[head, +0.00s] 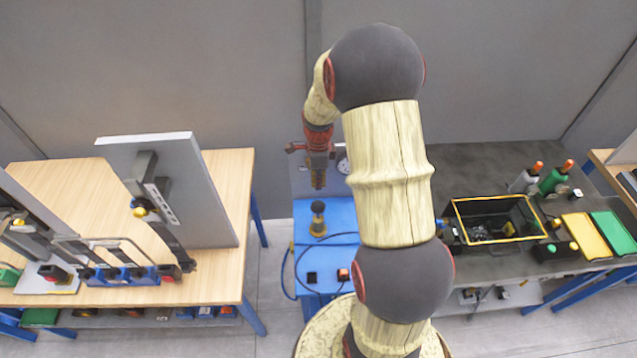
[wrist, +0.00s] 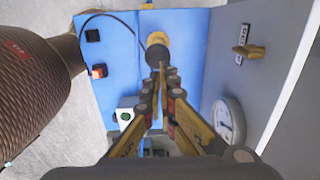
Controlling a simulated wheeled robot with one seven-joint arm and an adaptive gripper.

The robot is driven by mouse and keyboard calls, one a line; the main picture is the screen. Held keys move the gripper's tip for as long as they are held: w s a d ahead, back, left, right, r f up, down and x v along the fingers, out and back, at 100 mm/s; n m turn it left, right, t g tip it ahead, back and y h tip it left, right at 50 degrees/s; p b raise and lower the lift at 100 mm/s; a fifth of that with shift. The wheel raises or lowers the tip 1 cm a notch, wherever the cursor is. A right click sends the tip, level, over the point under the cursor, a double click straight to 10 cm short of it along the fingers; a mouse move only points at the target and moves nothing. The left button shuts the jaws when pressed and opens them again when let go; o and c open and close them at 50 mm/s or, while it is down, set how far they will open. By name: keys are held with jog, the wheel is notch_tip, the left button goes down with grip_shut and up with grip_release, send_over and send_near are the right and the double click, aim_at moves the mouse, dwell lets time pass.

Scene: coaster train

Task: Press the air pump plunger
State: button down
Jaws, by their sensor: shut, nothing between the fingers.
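The air pump plunger (head: 318,207) is a dark round knob on a short post with a yellow collar, upright on a blue bench top (head: 335,215). My gripper (wrist: 160,72) is shut and empty in the wrist view. The fingers hide part of the plunger's near side, and I cannot tell whether they touch it.
A round gauge (wrist: 228,120) and a yellow handle (wrist: 250,51) are on the grey upright panel beside the plunger. A black button (head: 312,277) and an orange button (head: 343,274) sit nearby. A wooden bench (head: 225,180) stands left, a dark bench (head: 490,170) right.

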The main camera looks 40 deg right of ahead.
jog(key=shift+r, duration=0.1)
dwell(0.5)
notch_tip(320, 180, up, 5)
jog(key=b, duration=0.2)
send_over(318, 204)
jog(key=shift+d+r, duration=0.1)
jog(key=shift+r, duration=0.1)
jog(key=shift+f, duration=0.1)
notch_tip(318, 204, down, 14)
jog(key=shift+r+p, duration=0.1)
jog(key=shift+p, duration=1.05)
